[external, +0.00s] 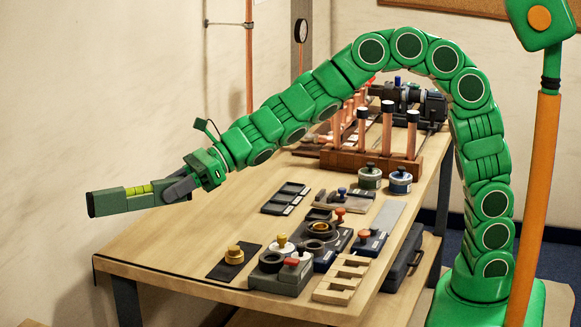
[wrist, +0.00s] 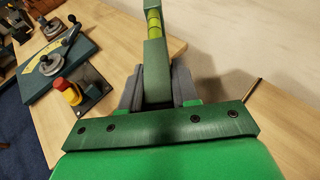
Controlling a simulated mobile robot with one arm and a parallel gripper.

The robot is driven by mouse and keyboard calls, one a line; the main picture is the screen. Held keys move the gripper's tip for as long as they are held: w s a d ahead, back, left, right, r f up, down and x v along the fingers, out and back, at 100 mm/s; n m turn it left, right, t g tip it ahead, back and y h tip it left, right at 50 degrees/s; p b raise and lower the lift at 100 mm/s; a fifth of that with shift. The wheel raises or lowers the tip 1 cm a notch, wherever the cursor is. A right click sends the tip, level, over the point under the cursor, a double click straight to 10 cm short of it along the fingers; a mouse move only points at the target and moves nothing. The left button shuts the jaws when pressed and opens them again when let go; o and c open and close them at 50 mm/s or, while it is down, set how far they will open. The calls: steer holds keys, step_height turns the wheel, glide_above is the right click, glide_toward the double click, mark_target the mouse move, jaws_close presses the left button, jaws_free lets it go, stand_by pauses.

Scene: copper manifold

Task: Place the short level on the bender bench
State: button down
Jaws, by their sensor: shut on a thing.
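The short level is a green bar with a yellow-green vial. In the external view the level (external: 120,199) juts out to the left from my gripper (external: 178,189), held roughly level in the air at the left end of the table. In the wrist view the level (wrist: 155,60) stands between the grey fingers of my gripper (wrist: 157,88), which are shut on its near end. A bench top (wrist: 110,50) in the wrist view bears a dark teal plate (wrist: 60,62) with a lever and a yellow scale. I cannot tell for sure whether this is the bender bench.
A wooden table (external: 190,235) fills the middle of the external view. It bears a copper pipe rack (external: 370,160), black trays (external: 286,198), tins (external: 400,182) and several knobbed fixtures (external: 282,270). A red and yellow knob (wrist: 70,92) stands left of my gripper. A pale wall lies behind.

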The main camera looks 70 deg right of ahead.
steer(key=s+a+n+g+y, duration=0.3)
steer(key=s+a+n+g, duration=0.55)
steer(key=s+a, duration=2.2)
steer(key=shift+g, duration=0.25)
steer(key=shift+w+a+f, duration=0.1)
steer(key=shift+a+f, duration=0.05)
steer(key=shift+f, duration=4.05)
steer(key=shift+w+a+f, duration=0.1)
steer(key=shift+a+f, duration=0.1)
steer(key=shift+f, duration=4)
steer(key=shift+w+a+f, duration=0.1)
steer(key=shift+a+f, duration=0.05)
steer(key=shift+f, duration=4.05)
steer(key=shift+f, duration=0.55)
steer(key=c, duration=0.8)
jaws_free()
steer(key=shift+o, duration=0.2)
